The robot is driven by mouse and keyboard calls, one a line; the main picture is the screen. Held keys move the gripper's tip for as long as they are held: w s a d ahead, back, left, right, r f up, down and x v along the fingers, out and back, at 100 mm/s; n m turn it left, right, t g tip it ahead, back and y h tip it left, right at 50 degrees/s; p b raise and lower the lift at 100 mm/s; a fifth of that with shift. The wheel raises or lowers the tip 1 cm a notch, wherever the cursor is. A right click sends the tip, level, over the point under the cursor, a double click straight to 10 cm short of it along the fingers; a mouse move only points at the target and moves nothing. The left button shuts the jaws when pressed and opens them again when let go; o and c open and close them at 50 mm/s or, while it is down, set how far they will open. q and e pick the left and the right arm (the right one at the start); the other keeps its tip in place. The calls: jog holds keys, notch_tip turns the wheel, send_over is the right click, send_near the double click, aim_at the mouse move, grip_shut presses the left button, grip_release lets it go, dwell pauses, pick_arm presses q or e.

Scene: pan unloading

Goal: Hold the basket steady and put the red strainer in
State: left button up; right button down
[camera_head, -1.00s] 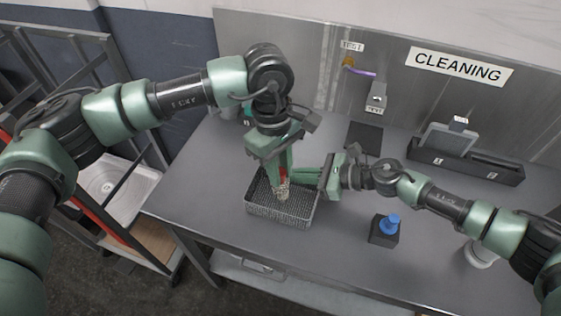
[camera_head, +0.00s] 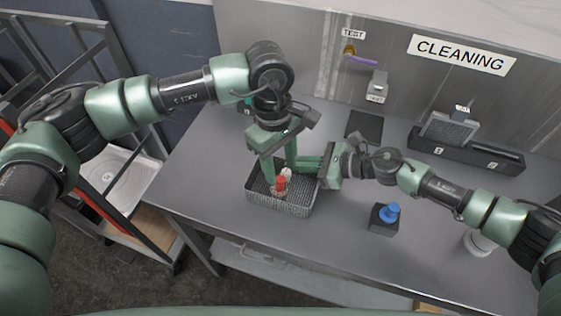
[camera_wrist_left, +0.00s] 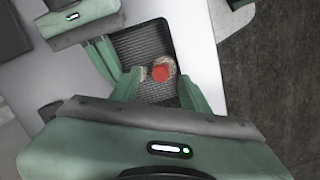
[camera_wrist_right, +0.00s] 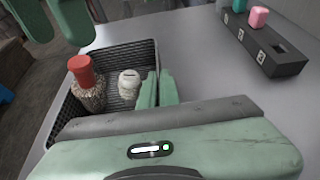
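The red-topped strainer (camera_head: 281,184), with a pale mesh body, stands in the dark wire basket (camera_head: 278,207) on the table. In the right wrist view the strainer (camera_wrist_right: 87,82) stands roughly upright at the basket's left side. My left gripper (camera_head: 279,163) is just above it, fingers spread apart; in the left wrist view the red top (camera_wrist_left: 160,73) shows between the open fingers, not pinched. My right gripper (camera_head: 307,166) is at the basket's right rim, its fingers close together with the basket wall between them; the exact contact is partly hidden.
A white-topped strainer (camera_wrist_right: 129,85) stands beside the red one in the basket. A blue-topped item in a black holder (camera_head: 386,217) is to the right. A black rack (camera_head: 465,152) is at the back right. The table's front is clear.

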pick_arm(q)
notch_tip(320, 180, up, 8)
jog(key=shift+w+a, duration=0.35)
dwell(0.4)
pick_arm(e)
jog(key=c, duration=1.6)
grip_release()
